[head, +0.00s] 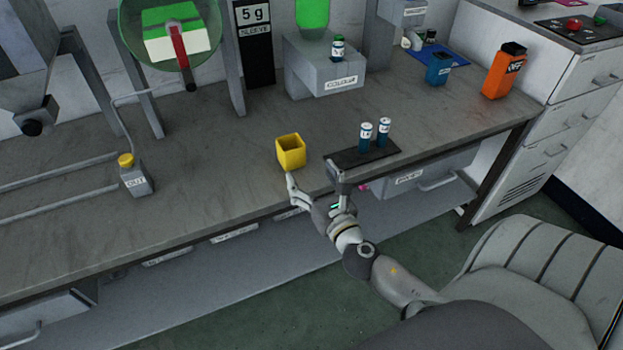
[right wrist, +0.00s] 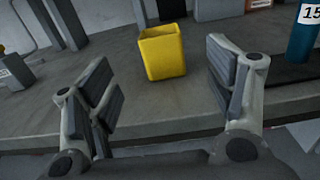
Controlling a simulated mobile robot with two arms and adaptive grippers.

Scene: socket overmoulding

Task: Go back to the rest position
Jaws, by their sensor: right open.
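My right gripper (head: 316,184) is open and empty at the front edge of the bench, just in front of a yellow open-topped box (head: 291,152). In the right wrist view the two fingers of the gripper (right wrist: 162,100) are spread wide, with the yellow box (right wrist: 163,55) showing beyond them, apart from both. The box stands upright on the grey bench (head: 215,170). My left gripper does not show in either view.
A dark mat (head: 345,158) with two blue vials (head: 366,136) lies right of the box. A small bottle (head: 135,176) stands at left. An orange container (head: 504,72) and a blue cup (head: 439,68) stand at back right. A chair (head: 545,260) is at lower right.

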